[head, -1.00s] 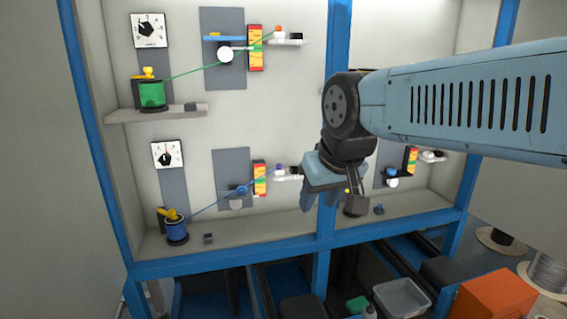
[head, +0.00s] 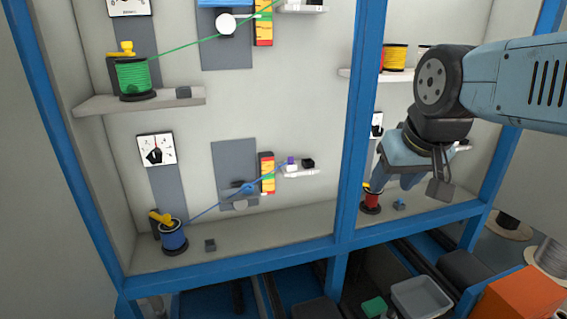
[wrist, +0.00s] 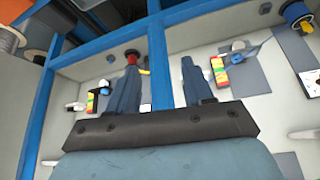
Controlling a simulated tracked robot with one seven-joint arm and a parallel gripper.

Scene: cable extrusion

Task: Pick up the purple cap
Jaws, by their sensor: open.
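The small purple cap (head: 291,160) sits on a white holder (head: 302,173) just right of a striped colour block (head: 267,173) in the head view. A blue cable runs from the blue spool (head: 173,235) up toward this holder. My gripper (head: 400,178) is in front of the right-hand bay, to the right of the cap and past the blue upright. In the wrist view my gripper (wrist: 160,62) has its two fingers apart with nothing between them. I cannot make out the purple cap clearly in the wrist view.
A blue upright (head: 352,160) stands between the cap's bay and my gripper. A black block (head: 308,163) sits beside the cap. A shelf (head: 140,103) holds the green spool (head: 133,76). A grey bin (head: 420,297) and an orange box (head: 510,297) are below right.

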